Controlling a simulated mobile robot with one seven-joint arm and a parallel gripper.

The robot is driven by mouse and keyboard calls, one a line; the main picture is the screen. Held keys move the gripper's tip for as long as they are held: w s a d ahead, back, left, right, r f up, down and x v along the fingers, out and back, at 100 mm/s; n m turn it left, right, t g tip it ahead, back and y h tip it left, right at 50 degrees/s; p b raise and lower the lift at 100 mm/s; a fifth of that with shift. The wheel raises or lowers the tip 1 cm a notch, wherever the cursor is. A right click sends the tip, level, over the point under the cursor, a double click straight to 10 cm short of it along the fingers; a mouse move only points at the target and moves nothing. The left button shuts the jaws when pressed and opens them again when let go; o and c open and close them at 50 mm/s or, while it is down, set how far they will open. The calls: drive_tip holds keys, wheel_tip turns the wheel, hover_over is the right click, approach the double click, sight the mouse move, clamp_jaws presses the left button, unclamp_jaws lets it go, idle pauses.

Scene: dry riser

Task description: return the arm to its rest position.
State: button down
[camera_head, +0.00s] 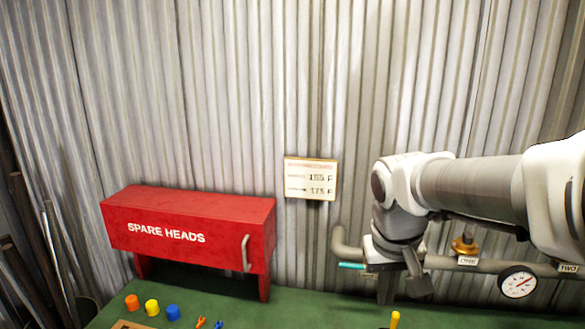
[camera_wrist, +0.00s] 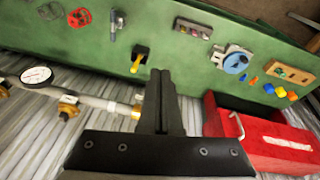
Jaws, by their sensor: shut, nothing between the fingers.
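My gripper (camera_head: 386,296) hangs from my white and grey arm on the right of the head view, in front of the pipe and above the green bench. In the wrist view the two black fingers of my gripper (camera_wrist: 160,76) lie together, shut and empty. They stand clear of the things on the bench. The arm reaches in from the right edge of the head view and hides part of the wall and pipework.
A red SPARE HEADS box (camera_head: 187,235) stands at the left. A pipe with a brass valve (camera_head: 464,244) and a gauge (camera_head: 518,283) runs behind my arm. A yellow-handled lever (camera_wrist: 138,62), a blue round part (camera_wrist: 235,63) and a red handwheel (camera_wrist: 79,17) sit on the bench.

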drive_tip(key=s+a+r+t+y, duration=0.1)
drive_tip(key=s+t, duration=0.2)
drive_tip(key=s, duration=0.9)
drive_tip(key=shift+s+a, duration=0.2)
drive_tip(key=shift+r, duration=0.1)
